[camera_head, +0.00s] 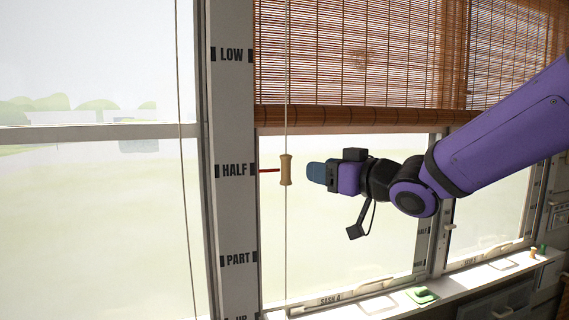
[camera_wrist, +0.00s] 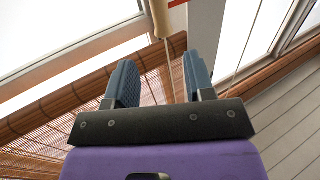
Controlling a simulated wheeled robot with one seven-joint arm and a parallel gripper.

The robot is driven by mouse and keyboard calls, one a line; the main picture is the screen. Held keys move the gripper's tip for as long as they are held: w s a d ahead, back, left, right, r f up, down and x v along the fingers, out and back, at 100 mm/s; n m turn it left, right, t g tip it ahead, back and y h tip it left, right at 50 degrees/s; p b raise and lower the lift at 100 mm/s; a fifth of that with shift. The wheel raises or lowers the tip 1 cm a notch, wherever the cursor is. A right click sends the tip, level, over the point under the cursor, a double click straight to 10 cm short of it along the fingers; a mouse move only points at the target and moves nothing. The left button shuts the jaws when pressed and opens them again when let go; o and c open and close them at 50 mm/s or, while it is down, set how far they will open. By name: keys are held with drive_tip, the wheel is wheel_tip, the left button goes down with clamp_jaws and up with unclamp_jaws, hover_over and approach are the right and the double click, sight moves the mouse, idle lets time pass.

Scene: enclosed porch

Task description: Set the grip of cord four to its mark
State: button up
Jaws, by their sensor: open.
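A pale wooden grip (camera_head: 286,170) hangs on a thin vertical cord in front of the window. A red pointer (camera_head: 269,171) runs between it and the post, level with the HALF mark (camera_head: 234,170). My gripper (camera_head: 312,172) is just right of the grip, at about its height, open and empty. In the wrist view the grip (camera_wrist: 160,18) shows beyond and between the blue fingers of my gripper (camera_wrist: 158,66), not enclosed by them. The woven blind (camera_head: 350,60) covers the upper part of the window. Which mark is set for this cord cannot be told.
The grey post (camera_head: 232,215) also carries LOW (camera_head: 232,55) and PART (camera_head: 238,259) marks; a lower one is cut off. The sill (camera_head: 390,299) below holds a green item (camera_head: 423,295) and a handle. Another cord (camera_head: 183,150) hangs left of the post.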

sight(290, 164)
drive_tip(key=x, duration=1.1)
drive_tip(key=shift+s, duration=0.15)
